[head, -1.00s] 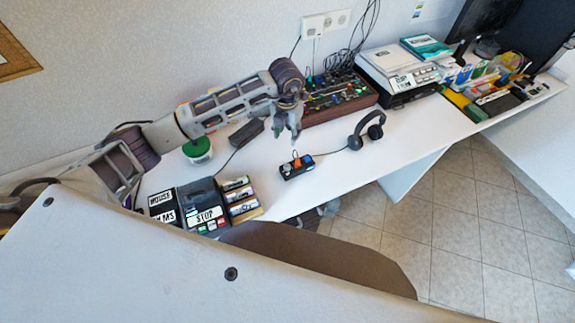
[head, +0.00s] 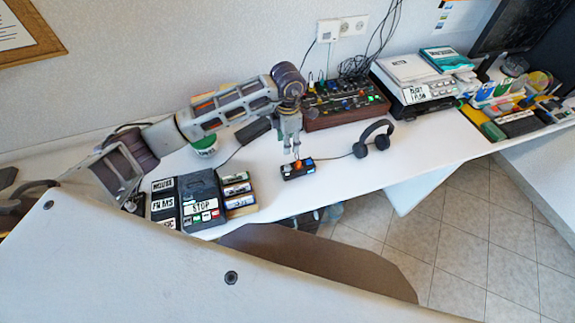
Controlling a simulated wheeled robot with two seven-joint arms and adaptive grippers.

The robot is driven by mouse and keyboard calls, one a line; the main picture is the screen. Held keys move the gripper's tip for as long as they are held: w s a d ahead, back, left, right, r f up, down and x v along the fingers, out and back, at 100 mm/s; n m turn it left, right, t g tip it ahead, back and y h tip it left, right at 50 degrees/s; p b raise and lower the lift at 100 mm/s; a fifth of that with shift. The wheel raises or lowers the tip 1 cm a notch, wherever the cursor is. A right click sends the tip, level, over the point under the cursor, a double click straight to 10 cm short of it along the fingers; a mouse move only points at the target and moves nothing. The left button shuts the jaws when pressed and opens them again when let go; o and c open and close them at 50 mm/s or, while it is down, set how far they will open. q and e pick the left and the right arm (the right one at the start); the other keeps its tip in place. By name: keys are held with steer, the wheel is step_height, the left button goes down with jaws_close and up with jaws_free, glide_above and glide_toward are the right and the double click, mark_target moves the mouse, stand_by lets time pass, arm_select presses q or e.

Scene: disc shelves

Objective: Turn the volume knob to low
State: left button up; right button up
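A small black box (head: 290,174) lies on the white desk with an orange knob (head: 298,164) on its top and a blue part (head: 308,162) beside it. The orange knob looks like the volume knob, but no label or setting is readable. My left gripper (head: 296,152) points down, its fingertips just above or at the orange knob. It is too small to tell whether the fingers touch the knob or how far apart they are. My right gripper is not in view.
Black headphones (head: 373,139) lie right of the box, joined by a cable. A mixer (head: 345,108) stands behind. A black device marked STOP (head: 203,204) and small stacked cases (head: 237,190) are at left. The desk's front edge is close to the box.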

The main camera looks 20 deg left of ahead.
mark_target(287, 167)
arm_select(q)
steer(key=m, duration=0.3)
steer(key=shift+s, duration=0.1)
steer(key=shift+m, duration=0.3)
steer(key=shift+a+f+p, duration=0.1)
steer(key=shift+f+p, duration=0.7)
steer(key=shift+f, duration=6.1)
jaws_close()
